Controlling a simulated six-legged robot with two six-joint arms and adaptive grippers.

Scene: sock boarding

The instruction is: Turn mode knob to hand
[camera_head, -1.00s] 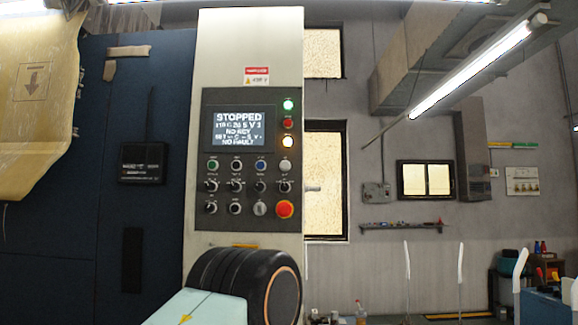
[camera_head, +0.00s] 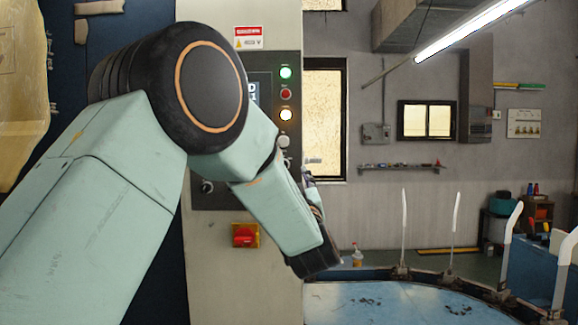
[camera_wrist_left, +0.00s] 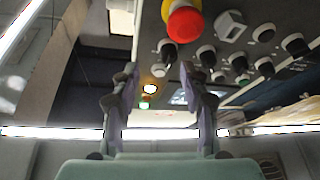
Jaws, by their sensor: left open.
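The dark control panel (camera_head: 222,198) on the pale machine column is mostly hidden behind my left arm in the head view. One black knob (camera_head: 207,186) shows at its lower left. I cannot tell which knob is the mode knob, and the labels are unreadable. My left gripper (camera_wrist_left: 160,85) is open and empty, its fingers apart in front of the panel, touching no knob visibly. My right gripper is out of view.
Green (camera_head: 286,73) and amber (camera_head: 286,115) lamps are lit on the panel. A red-and-yellow switch (camera_head: 245,235) sits lower on the column. A round blue table (camera_head: 400,305) with upright white forms stands at right. The room beyond is open.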

